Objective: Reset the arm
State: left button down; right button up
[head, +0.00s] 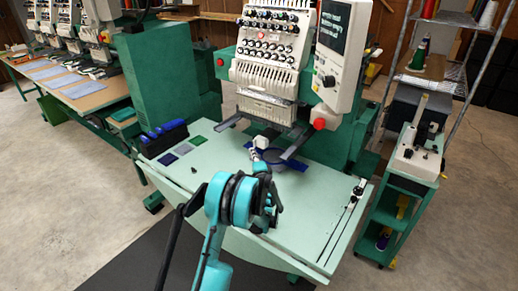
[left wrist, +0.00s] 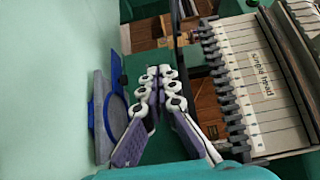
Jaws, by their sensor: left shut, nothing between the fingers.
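My left arm comes in from the bottom of the head view, and its left gripper (head: 260,146) is over the pale green table (head: 205,177) of the embroidery machine (head: 265,50). In the left wrist view the left gripper (left wrist: 163,75) has its two purple fingers with white knuckles closed together, with nothing between them. A dark blue hoop (head: 288,156) lies close behind the gripper in the head view; it also shows at the left in the wrist view (left wrist: 115,112). My right gripper is in neither view.
A dark rack with blue items (head: 163,138) and small fabric swatches (head: 183,149) lie on the table's left. A green cart (head: 405,195) stands at the right. The table's front left is mostly clear. The machine's needle head overhangs the back.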

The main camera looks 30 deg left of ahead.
pick_arm(q)
jog(key=s+a+p, duration=0.1)
jog(key=s+a, duration=0.2)
jog(key=s, duration=0.1)
jog(key=s+d+r+n+g+h, duration=0.2)
jog(key=s+d+r+n, duration=0.1)
jog(key=s+d+r, duration=0.3)
jog(key=s+d+r+n+g+h, duration=0.2)
jog(key=s+d+r+n, duration=0.25)
jog(key=s, duration=0.35)
jog(key=s+d+f+n+g+h, duration=0.1)
jog(key=s+d+h, duration=0.3)
jog(key=s+d, duration=0.5)
jog(key=s+d+f+n+g+h, duration=0.1)
jog(key=s+d+f+h, duration=0.3)
jog(key=s+d, duration=0.5)
jog(key=s, duration=0.5)
jog(key=shift+g, duration=0.4)
jog(key=shift+w+d+r+n, duration=0.1)
jog(key=shift+d+n, duration=0.05)
jog(key=shift+n, duration=0.1)
